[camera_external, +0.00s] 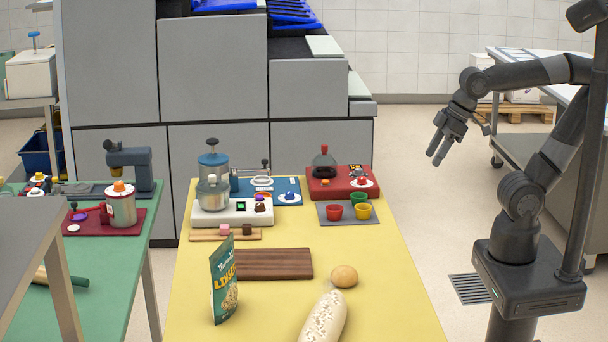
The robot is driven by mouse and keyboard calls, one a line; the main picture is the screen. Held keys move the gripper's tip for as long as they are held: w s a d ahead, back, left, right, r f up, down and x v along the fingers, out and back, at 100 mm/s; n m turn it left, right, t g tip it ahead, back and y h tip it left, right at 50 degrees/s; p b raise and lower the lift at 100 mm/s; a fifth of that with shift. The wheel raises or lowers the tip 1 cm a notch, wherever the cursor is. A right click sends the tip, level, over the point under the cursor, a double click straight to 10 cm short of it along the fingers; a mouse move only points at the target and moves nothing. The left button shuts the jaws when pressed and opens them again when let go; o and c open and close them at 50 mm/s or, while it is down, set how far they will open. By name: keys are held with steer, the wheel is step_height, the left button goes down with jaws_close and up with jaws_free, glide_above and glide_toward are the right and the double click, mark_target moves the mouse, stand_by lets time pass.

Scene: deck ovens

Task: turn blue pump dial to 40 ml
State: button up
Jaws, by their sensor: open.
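On the yellow table, a blue-topped canister (212,160) stands behind a white unit (235,211) with a small green display. A blue board (283,184) at the back carries a small blue device (234,180) and a white round piece with a blue knob (289,197). Which of these is the blue pump dial is too small to tell, and no ml marks can be read. My gripper (437,156) is open and empty, in the air to the right of the table, well apart from everything on it.
A red board (340,188) and a grey tray (333,219) with coloured cups are at the table's back right. The table's right side is clear. A green table (108,260) stands left.

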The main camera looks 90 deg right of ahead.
steer(key=w+d+r+g, duration=0.1)
steer(key=w+d+r, duration=0.15)
steer(key=w, duration=0.35)
steer(key=w+d+r, duration=0.2)
steer(key=w+d, duration=0.2)
steer(key=w, duration=0.3)
steer(key=g, duration=0.4)
glide_above(290, 192)
step_height(290, 192, down, 21)
step_height(290, 192, down, 11)
steer(key=shift+r, duration=0.15)
steer(key=shift+c, duration=0.5)
steer(key=c, duration=0.9)
steer(key=shift+o, duration=0.2)
